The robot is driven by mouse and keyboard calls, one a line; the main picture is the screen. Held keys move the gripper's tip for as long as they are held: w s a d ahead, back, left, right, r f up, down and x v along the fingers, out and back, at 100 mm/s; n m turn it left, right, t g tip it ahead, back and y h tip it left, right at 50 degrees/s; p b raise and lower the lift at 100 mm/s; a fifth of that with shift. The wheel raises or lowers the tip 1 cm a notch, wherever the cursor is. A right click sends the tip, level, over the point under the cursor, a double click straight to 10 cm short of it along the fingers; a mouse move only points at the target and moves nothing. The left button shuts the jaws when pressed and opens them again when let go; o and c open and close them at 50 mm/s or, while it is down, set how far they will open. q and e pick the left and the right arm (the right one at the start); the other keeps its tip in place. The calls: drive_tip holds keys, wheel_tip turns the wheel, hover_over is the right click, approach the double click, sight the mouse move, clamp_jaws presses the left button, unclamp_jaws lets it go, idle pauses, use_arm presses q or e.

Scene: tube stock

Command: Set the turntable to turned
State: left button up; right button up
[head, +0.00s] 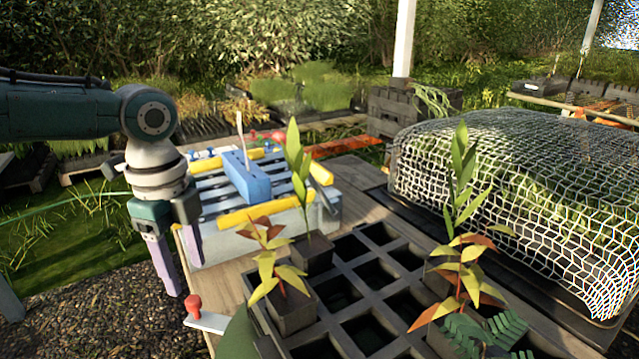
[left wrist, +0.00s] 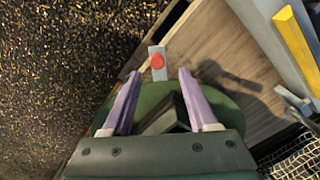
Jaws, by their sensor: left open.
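The turntable looks to be the green disc at the table's near left corner, in the head view (head: 237,335), partly cut off by the tray. It also shows in the left wrist view (left wrist: 218,101). A pale bar with a red knob (head: 194,303) sticks out from the disc; the knob shows in the left wrist view (left wrist: 157,61) too. My left gripper (head: 183,270) is open and empty, pointing down above the knob. In the left wrist view the knob appears just beyond and between the fingertips. A dark block or pot (left wrist: 163,118) is on the disc, partly hidden. My right gripper is not in view.
A black cell tray (head: 340,325) with potted plants stands right of the disc. Behind is a rack with yellow rails (head: 265,211) and a blue block (head: 245,178). A white net cover (head: 510,190) fills the right. Gravel lies left of the table.

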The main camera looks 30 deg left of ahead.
use_arm(q)
wheel_tip(320, 180, up, 4)
drive_tip(key=shift+r, duration=0.25)
idle(0.4)
